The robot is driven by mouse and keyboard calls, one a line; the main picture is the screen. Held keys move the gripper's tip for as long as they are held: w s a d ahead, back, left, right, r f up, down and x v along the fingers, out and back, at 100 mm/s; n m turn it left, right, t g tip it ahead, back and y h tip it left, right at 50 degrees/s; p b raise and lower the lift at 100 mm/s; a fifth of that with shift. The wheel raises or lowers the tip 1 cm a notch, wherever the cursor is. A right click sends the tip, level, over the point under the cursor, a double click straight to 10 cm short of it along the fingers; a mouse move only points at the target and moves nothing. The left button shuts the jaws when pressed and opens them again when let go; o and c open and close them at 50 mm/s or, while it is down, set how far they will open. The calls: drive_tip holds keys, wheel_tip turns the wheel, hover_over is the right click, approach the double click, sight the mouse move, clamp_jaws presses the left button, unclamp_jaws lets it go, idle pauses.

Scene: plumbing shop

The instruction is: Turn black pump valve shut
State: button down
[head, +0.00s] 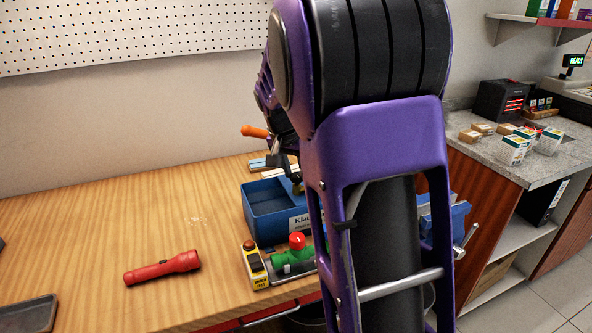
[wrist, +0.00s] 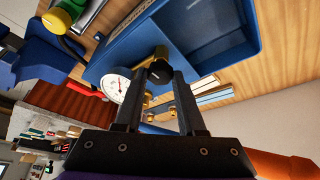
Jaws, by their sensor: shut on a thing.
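The black pump valve shows in the wrist view as a round black knob (wrist: 159,71) on a brass body (wrist: 161,53). My gripper (wrist: 159,82) has one finger on each side of this knob and is shut on it. A white dial gauge (wrist: 115,88) and small brass fittings (wrist: 172,112) are close by, beyond the fingers. In the head view my arm hides the valve knob and most of the gripper.
A blue tray (head: 264,227) is beside the gripper on the wooden bench (head: 90,230). In front are a yellow switch box (head: 255,267) and a green fitting with a red knob (head: 297,241). A red flashlight (head: 162,267) lies left. A blue vise (head: 460,213) is right.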

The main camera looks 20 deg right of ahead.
drive_tip(key=shift+m, duration=0.3)
drive_tip(key=c, duration=0.5)
unclamp_jaws()
drive_tip(key=p+v, duration=0.1)
drive_tip(key=v, duration=1.6)
drive_tip(key=shift+w+r+p, duration=0.15)
drive_tip(key=shift+r+p, duration=0.1)
drive_tip(key=shift+p, duration=0.15)
drive_tip(key=shift+a+f, duration=0.1)
